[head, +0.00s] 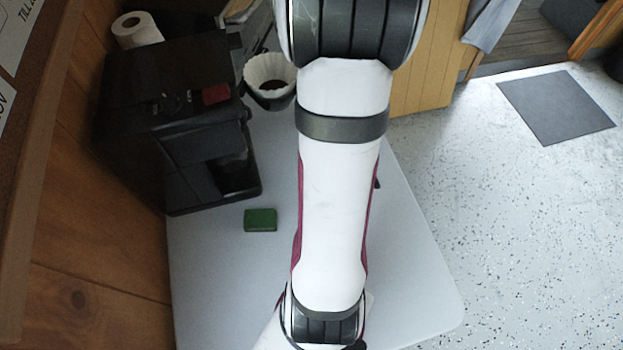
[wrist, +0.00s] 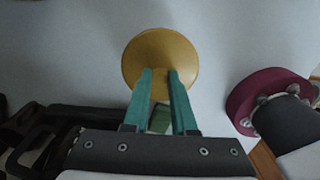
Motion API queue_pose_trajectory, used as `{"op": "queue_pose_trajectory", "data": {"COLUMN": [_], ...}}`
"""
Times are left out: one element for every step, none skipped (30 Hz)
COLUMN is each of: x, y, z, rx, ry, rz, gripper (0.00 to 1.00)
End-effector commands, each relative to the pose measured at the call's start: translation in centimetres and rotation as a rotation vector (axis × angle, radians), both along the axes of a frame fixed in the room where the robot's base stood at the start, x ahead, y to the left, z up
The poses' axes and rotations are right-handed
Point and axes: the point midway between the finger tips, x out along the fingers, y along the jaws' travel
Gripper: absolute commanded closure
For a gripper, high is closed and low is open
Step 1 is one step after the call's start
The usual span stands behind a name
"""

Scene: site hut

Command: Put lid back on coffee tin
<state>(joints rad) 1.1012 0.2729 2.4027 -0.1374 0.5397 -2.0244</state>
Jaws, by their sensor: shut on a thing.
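A round, gold-yellow disc that looks like the coffee tin's lid (wrist: 160,48) shows at the top middle of the wrist view. My gripper (wrist: 160,73), with two teal fingers, is shut on it near its lower edge. The exact grip on the lid is hard to make out. No coffee tin can be made out in either view. In the head view my arm crosses the middle of the table and hides what lies behind it; the gripper and lid do not show there.
The grey table (head: 415,285) has bare surface at its front right. A black coffee machine (head: 165,120) stands against the wooden wall at left. A white paper filter (head: 268,70) in a dark holder, a green block (head: 260,220) and a paper roll (head: 137,30) are nearby.

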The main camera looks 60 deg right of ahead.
Motion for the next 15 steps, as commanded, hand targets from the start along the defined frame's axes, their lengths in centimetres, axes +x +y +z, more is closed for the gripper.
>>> {"op": "queue_pose_trajectory", "data": {"x": [-1.1, -1.9, -2.8, -3.6, -4.3, -5.2, -5.8, -6.4, -7.1, -7.5, -7.9, -8.2, -8.3, -8.4, -8.2], "y": [-0.1, -0.1, -0.2, -0.2, -0.2, -0.2, -0.2, -0.2, -0.2, -0.3, -0.3, -0.4, -0.6, -1.0, -1.7], "z": [0.7, 1.1, 1.7, 2.1, 2.6, 3.1, 3.5, 3.8, 4.2, 4.5, 4.7, 4.9, 5.1, 5.3, 5.5], "rx": [-0.003, -0.004, -0.005, -0.004, -0.004, -0.004, -0.004, -0.004, -0.004, -0.003, -0.001, -0.001, -0.001, -0.001, -0.001], "ry": [-0.001, -0.001, -0.002, -0.001, -0.001, -0.001, -0.001, -0.001, -0.001, 0.0, 0.0, 0.0, 0.0, 0.0, 0.001], "rz": [-0.007, -0.008, -0.007, -0.008, -0.008, -0.008, -0.009, -0.008, -0.007, -0.005, -0.004, -0.003, -0.003, -0.003, -0.002], "gripper": [1.0, 1.0, 1.0, 1.0, 1.0, 1.0, 1.0, 1.0, 1.0, 1.0, 1.0, 1.0, 1.0, 1.0, 1.0]}}
